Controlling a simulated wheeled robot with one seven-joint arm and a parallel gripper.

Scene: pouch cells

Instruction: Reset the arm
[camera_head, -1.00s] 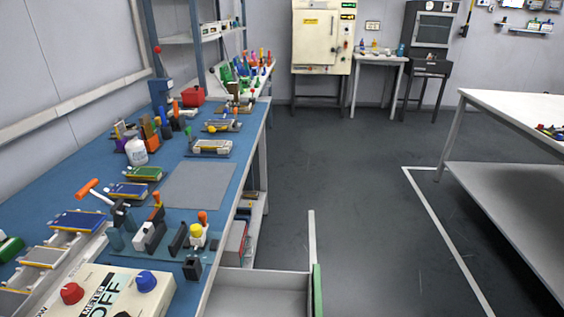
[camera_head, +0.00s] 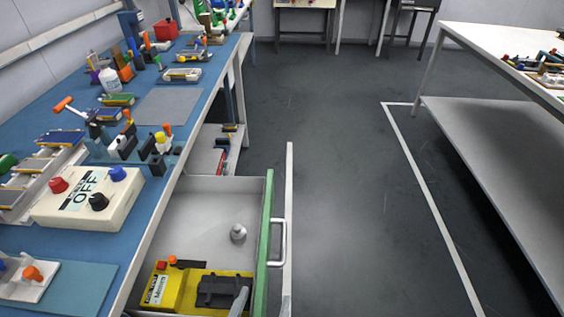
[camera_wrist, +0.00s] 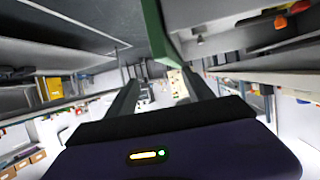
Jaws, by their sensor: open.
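My gripper (camera_wrist: 162,78) shows in the wrist view with its two dark fingers spread apart. No object shows between the fingers. The dark gripper body with a small lit indicator fills the bottom of that view. A green strip (camera_wrist: 156,28), which looks like the drawer front, rises just beyond the fingers; I cannot tell whether they touch. In the head view my gripper cannot be made out clearly.
An open drawer (camera_head: 215,210) with a green front (camera_head: 266,235) and handle (camera_head: 281,242) juts from the blue workbench (camera_head: 60,240). It holds a yellow device (camera_head: 180,290) and a small metal weight (camera_head: 238,232). A white table (camera_head: 500,45) stands right. The floor between is clear.

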